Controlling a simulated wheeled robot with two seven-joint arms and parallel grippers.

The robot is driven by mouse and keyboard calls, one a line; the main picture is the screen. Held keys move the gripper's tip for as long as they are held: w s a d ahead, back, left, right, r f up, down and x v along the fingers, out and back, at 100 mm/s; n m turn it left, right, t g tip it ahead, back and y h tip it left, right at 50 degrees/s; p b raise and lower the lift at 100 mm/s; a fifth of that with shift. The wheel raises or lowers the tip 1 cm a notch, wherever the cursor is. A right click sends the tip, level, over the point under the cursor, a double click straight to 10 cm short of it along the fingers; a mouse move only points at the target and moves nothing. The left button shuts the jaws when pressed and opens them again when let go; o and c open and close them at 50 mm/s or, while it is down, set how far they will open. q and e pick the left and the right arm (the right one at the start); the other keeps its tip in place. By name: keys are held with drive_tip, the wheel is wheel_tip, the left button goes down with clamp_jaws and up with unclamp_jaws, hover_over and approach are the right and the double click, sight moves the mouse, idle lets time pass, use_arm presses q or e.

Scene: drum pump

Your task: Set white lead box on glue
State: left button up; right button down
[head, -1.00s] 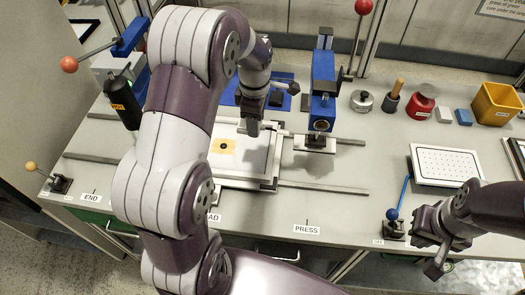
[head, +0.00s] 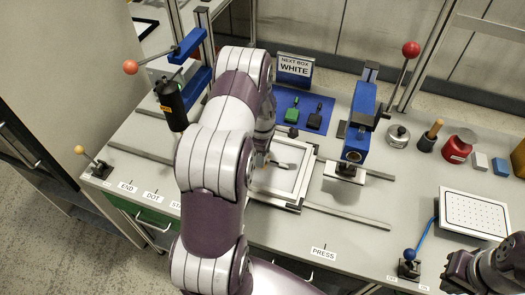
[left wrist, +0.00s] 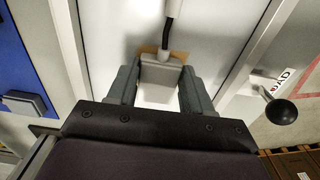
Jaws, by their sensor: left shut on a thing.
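The white lead box (left wrist: 160,74) is between the fingers of my left gripper (left wrist: 160,88), which is shut on it. A dark and pale lead (left wrist: 171,30) runs from the box towards the top of the left wrist view. The tan glue patch (left wrist: 148,49) on the white panel shows just past the box's edge, mostly hidden by the box. I cannot tell whether the box touches the glue. In the head view my left arm hides most of the gripper and box. My right gripper (head: 462,272) is at the lower right, partly cut off; its jaws are unclear.
The panel lies in a frame (head: 304,180) on rails. Green (head: 292,114) and black (head: 315,120) lead boxes rest on a blue mat behind. A blue press (head: 359,130) stands to the right, a black dispenser (head: 170,104) to the left. A sign (head: 295,68) reads WHITE.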

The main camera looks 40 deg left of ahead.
use_arm(q)
drive_tip(key=shift+d+f, duration=0.15)
drive_tip(key=o, duration=1.1)
drive_tip(key=shift+c, duration=0.2)
drive_tip(key=shift+r, duration=0.4)
wheel_tip(320, 180, up, 12)
drive_tip(key=f+b, duration=0.1)
drive_tip(key=b, duration=0.2)
drive_tip(key=s+d+r+m, duration=0.1)
drive_tip(key=s+d+m, duration=0.6)
drive_tip(key=d+m, duration=0.2)
drive_tip(key=s+d+r+m+t, duration=0.1)
drive_tip(key=s+d+r+m, duration=0.1)
drive_tip(key=s+d+m, duration=0.5)
drive_tip(key=d+m, duration=0.2)
drive_tip(key=m, duration=0.3)
drive_tip(key=shift+d+r+m, duration=0.2)
drive_tip(key=shift+r+m, duration=0.05)
drive_tip(key=shift+m, duration=0.15)
